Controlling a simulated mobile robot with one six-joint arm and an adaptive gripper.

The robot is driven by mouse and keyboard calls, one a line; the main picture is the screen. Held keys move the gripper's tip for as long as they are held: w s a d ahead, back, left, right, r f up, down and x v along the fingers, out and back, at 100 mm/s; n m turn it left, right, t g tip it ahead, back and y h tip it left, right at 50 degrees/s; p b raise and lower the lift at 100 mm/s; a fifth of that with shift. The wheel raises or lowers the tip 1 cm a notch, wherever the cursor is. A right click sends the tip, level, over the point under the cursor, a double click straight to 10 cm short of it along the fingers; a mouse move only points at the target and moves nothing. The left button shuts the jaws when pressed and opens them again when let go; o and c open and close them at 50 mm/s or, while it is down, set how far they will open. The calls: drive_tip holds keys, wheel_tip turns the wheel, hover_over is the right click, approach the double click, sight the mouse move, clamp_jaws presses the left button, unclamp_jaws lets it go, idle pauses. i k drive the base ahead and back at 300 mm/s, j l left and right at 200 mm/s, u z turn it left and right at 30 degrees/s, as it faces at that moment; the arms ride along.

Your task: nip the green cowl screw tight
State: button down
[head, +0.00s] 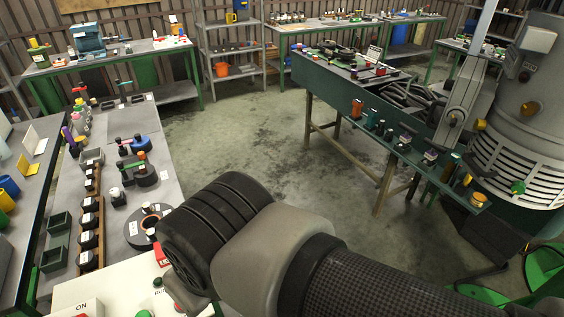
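A large grey machine housing with a slotted cowl (520,150) stands at the right edge of the head view. A small green screw head or knob (517,187) sits low on the cowl, over the slots. From here I cannot tell how far in it is. My arm crosses the bottom middle of the view, left of the machine. My gripper is not visible, and no part of my arm in view touches the green screw.
A dark green bench (340,82) with tools and small bottles stands left of the machine. A grey table (165,195) with knobs and black parts is at left. A white control box (95,300) is at bottom left. The concrete floor (245,135) between is clear.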

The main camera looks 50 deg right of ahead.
sight(518, 188)
drive_tip(key=z, duration=3.25)
